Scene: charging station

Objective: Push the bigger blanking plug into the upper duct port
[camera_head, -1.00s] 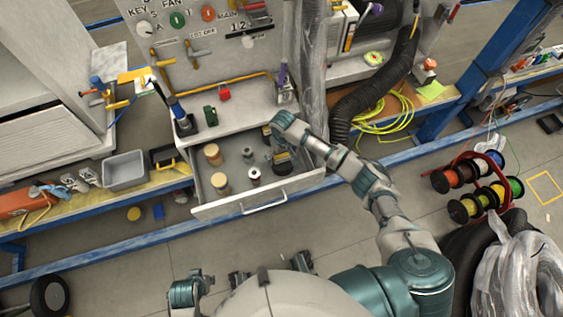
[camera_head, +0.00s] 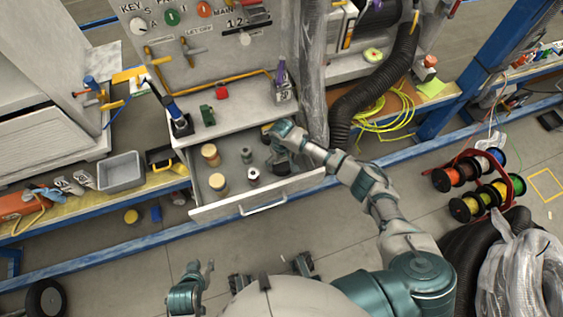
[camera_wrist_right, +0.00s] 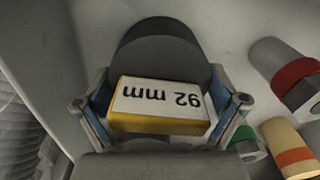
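The dark round plug (camera_head: 277,166) with a yellow-edged block lies in the open drawer (camera_head: 225,207), under my right gripper (camera_head: 283,148). In the right wrist view the block (camera_wrist_right: 160,105) reads "92 mm", upside down, in front of the dark round body (camera_wrist_right: 165,50). The right gripper's fingers (camera_wrist_right: 163,110) stand on both sides of the block, very close to it; whether they press on it I cannot tell. My left gripper (camera_head: 200,272) is open and empty over the floor, far from the drawer. I cannot make out the upper duct port in either view.
Wooden-coloured cylinders (camera_head: 217,182) and small grey ones (camera_head: 253,175) stand in the drawer. In the wrist view, a red-banded cylinder (camera_wrist_right: 285,70) and an orange-banded one (camera_wrist_right: 290,145) lie close on the right. A black hose (camera_head: 385,85) hangs right of the panel.

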